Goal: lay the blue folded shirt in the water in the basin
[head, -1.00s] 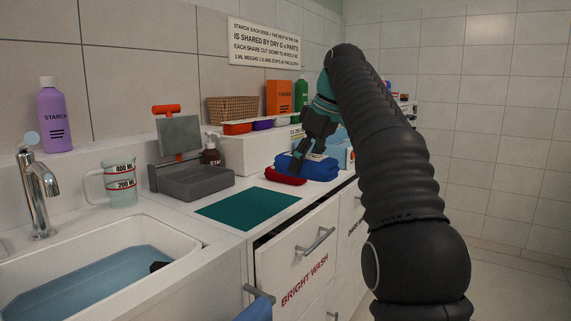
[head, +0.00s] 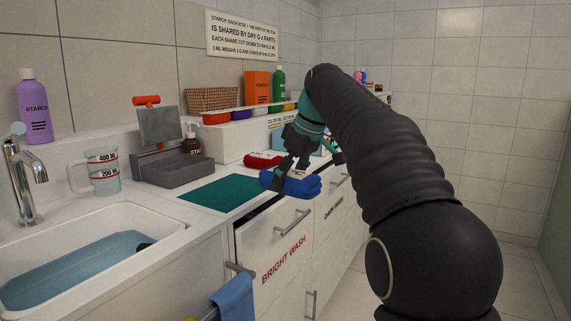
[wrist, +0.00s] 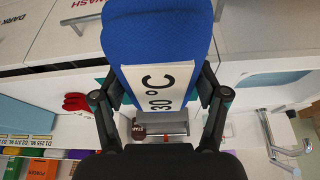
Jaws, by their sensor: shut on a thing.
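The blue folded shirt (head: 294,186) is held in my gripper (head: 290,172), above the front edge of the counter and in front of the drawers. In the wrist view the blue shirt (wrist: 160,35) fills the top middle, with a white "30 °C" label (wrist: 158,87) between the two fingers of my gripper (wrist: 160,95). The basin (head: 165,232) is at the lower left of the head view. It holds blue water (head: 75,265), with a small dark thing (head: 144,246) at its right end.
The tap (head: 25,180) rises at the basin's left. A red folded cloth (head: 262,159) lies behind the shirt. A blue cloth (head: 235,298) hangs on a front rail.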

